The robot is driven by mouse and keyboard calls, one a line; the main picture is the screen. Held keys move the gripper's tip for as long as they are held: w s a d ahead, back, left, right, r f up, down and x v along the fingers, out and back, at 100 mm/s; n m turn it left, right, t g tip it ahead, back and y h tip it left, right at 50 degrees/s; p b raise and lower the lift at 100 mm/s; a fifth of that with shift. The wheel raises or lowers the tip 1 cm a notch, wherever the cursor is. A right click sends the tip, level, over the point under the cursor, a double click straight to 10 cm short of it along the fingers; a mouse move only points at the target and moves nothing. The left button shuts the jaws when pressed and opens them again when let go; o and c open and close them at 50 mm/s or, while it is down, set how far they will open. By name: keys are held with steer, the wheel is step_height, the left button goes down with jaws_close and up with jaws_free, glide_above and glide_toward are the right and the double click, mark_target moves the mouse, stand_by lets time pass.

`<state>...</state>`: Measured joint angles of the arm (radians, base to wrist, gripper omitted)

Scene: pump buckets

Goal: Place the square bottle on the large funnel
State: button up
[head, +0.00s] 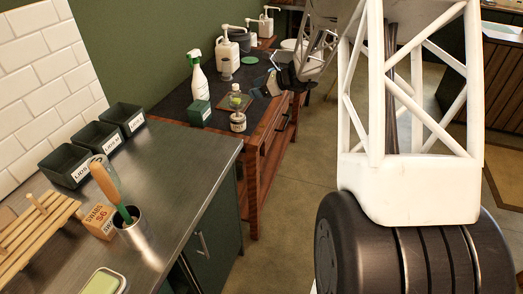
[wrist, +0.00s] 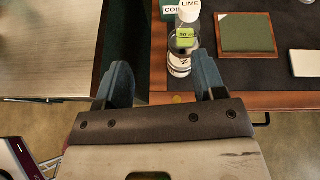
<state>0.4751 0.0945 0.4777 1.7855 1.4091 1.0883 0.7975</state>
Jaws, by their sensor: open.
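A small clear bottle with a yellow-green label (head: 236,98) stands on the dark table; its green label also shows in the wrist view (wrist: 186,38), ahead of my gripper. A second glass bottle with a pale label (head: 238,122) stands close to it, and shows nearer the table edge in the wrist view (wrist: 180,66). I cannot tell for sure which is the square bottle. I cannot clearly identify the large funnel.
A white spray bottle (head: 198,75) and a green carton (head: 200,112) stand left of the bottles. White pump bottles (head: 227,48) stand farther back. A green square pad (wrist: 245,32) and a white slab (wrist: 306,63) lie right in the wrist view. A steel counter (head: 190,175) adjoins.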

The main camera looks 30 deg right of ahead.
steer(key=s+a+r+n+g+h, duration=0.1)
steer(key=s+a+r+n+g, duration=0.2)
steer(key=s+a+r+n, duration=0.45)
steer(key=s+a+r+n+g+h, duration=0.25)
steer(key=s+a+n, duration=0.25)
steer(key=s+a, duration=0.65)
steer(key=s+a+n+h, duration=0.2)
steer(key=s+n+h, duration=0.4)
steer(key=s, duration=2.1)
steer(key=n, duration=0.6)
steer(key=shift+r+n, duration=0.25)
steer(key=shift+n, duration=0.1)
